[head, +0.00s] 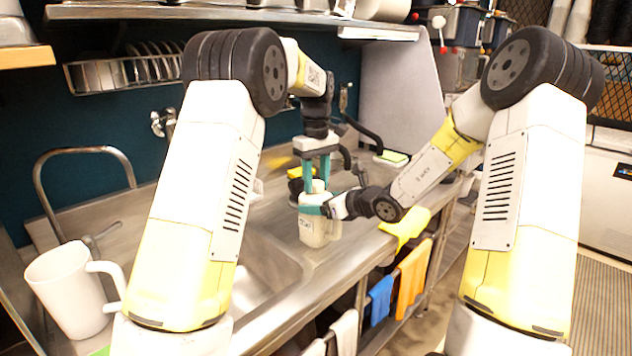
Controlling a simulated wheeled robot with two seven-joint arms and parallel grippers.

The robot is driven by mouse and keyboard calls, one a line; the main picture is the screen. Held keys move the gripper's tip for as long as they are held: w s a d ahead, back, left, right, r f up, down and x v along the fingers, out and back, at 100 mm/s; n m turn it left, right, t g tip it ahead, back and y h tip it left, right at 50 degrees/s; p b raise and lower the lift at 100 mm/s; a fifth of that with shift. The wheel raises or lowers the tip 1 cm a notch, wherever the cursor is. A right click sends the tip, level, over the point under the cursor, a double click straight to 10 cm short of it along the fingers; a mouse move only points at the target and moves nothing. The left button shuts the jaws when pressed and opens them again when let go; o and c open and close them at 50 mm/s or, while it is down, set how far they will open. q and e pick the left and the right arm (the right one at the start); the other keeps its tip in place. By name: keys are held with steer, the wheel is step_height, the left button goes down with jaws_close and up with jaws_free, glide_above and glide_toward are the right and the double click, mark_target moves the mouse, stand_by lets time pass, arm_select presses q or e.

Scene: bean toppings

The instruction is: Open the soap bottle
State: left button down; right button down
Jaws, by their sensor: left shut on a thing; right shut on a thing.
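The soap bottle (313,230) is a cream-white bottle with a label, standing upright on the metal counter right of the sink. My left gripper (317,178) points down from above, its teal fingers on either side of the bottle's narrow top, shut on it. My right gripper (312,209) comes in from the right and is shut on the bottle's upper body, just below the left gripper. The fingers hide part of the bottle's neck and shoulder. I cannot tell whether the cap is loose.
A white mug (68,290) stands at the lower left near the curved faucet (84,153). The sink (262,285) lies left of the bottle. A yellow cloth (406,228) lies over the counter's front edge. Cloths hang below the counter.

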mark_target(316, 182)
arm_select(q)
steer(key=n, duration=0.4)
steer(key=shift+n, duration=0.4)
steer(key=shift+r, duration=0.3)
steer(key=shift+r, duration=0.85)
steer(key=shift+r, duration=2)
arm_select(e)
jaws_free()
